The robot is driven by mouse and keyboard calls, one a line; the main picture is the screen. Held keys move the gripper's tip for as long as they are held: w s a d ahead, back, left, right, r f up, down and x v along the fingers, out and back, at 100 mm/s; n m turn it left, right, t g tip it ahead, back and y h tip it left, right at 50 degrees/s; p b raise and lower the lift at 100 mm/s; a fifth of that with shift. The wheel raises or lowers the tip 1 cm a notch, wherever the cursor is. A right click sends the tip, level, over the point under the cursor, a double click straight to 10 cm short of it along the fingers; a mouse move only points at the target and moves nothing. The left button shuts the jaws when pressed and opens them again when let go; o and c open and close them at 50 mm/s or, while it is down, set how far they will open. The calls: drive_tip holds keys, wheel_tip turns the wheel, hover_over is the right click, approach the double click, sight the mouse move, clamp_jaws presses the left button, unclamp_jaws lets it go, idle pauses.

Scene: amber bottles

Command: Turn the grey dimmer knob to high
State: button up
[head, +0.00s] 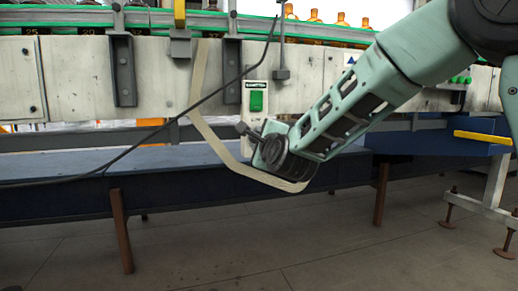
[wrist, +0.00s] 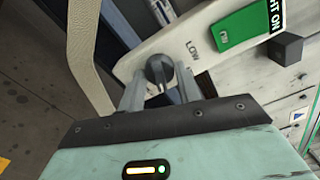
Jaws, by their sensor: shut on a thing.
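The grey dimmer knob (wrist: 159,68) is dark and round and sits on a pale plate (wrist: 205,25) in the wrist view. My gripper (wrist: 160,84) is shut on the knob, with one finger on each side of it. The word LOW is printed on the plate beside the knob; no HIGH mark shows. In the head view, my gripper (head: 245,130) reaches the lower part of the plate (head: 257,84), and the knob cannot be made out there behind it.
A green switch (head: 256,101) is on the plate above my gripper. A beige strap or cable (head: 205,125) loops under my wrist, and a black cable (head: 150,137) crosses the front. Amber bottles (head: 313,16) stand along the conveyor above. The floor below is open.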

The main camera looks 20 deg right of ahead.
drive_tip(key=shift+f+m+b, duration=0.1)
drive_tip(key=shift+m+b, duration=0.6)
drive_tip(key=shift+m, duration=0.3)
drive_tip(key=o, duration=1)
drive_tip(key=shift+c, duration=0.2)
drive_tip(key=shift+s, duration=0.1)
drive_tip(key=s+p, duration=0.4)
drive_tip(key=s, duration=1.3)
drive_tip(key=shift+s, duration=0.15)
drive_tip(key=shift+a, duration=0.1)
